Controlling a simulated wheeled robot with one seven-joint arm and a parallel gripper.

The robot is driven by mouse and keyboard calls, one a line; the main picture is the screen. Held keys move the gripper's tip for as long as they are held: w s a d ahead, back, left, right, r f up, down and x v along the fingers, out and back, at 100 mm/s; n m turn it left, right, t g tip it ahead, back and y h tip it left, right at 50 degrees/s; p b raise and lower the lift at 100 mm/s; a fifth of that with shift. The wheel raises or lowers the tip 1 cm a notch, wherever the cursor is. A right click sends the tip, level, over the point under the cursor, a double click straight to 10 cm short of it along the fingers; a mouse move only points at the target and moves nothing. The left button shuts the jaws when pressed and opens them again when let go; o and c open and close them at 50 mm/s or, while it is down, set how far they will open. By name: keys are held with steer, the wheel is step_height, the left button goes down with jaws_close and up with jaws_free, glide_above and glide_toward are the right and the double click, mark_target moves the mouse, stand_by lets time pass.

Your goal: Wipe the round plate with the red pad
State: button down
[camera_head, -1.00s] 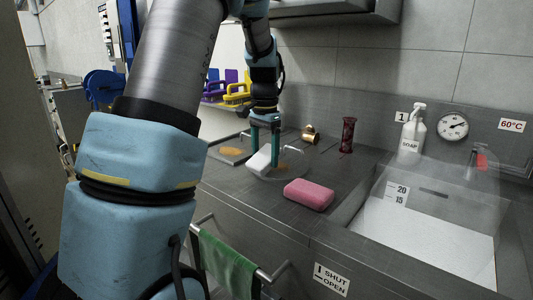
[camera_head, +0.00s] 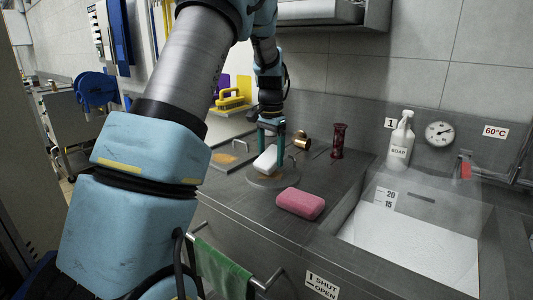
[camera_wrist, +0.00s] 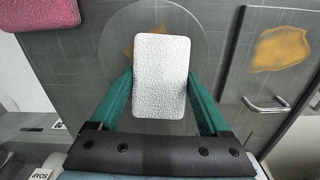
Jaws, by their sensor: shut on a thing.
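My gripper (camera_head: 270,130) is shut on a white pad (camera_head: 265,159), not a red one. In the wrist view the white pad (camera_wrist: 160,75) sits between the two green fingers. The red pad, pinkish (camera_head: 300,203), lies on the counter to the right and in front of the plate, apart from my gripper; its edge shows in the wrist view (camera_wrist: 42,12). The round grey plate (camera_head: 271,183) is under the white pad. An orange stain on the plate (camera_wrist: 112,40) is mostly hidden by the pad. I cannot tell whether the pad touches the plate.
A square panel with a handle (camera_wrist: 265,105) and an orange stain (camera_wrist: 285,48) lies beside the plate. A brass piece (camera_head: 301,140) and a dark red cylinder (camera_head: 338,141) stand behind. A sink (camera_head: 410,245) is at right. A green towel (camera_head: 222,268) hangs in front.

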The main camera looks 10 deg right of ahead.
steer(key=shift+w+d+p, duration=0.3)
steer(key=shift+w+d, duration=0.2)
steer(key=shift+d, duration=0.05)
steer(key=shift+s+d+r, duration=0.15)
steer(key=shift+s+d, duration=0.5)
steer(key=shift+s, duration=0.15)
steer(key=shift+s+a+r+b, duration=0.15)
steer(key=shift+s+a+b, duration=0.2)
steer(key=shift+s+a, duration=2.3)
steer(key=shift+a+r, duration=0.15)
steer(key=shift+r, duration=0.05)
steer(key=shift+w+p, duration=0.1)
steer(key=shift+p, duration=0.2)
steer(key=shift+w+d+r+p, duration=0.15)
steer(key=shift+w+d+p, duration=1.75)
steer(key=shift+w+d, duration=0.85)
steer(key=shift+s+d, duration=0.1)
steer(key=shift+r+p, duration=2.2)
steer(key=shift+r, duration=0.8)
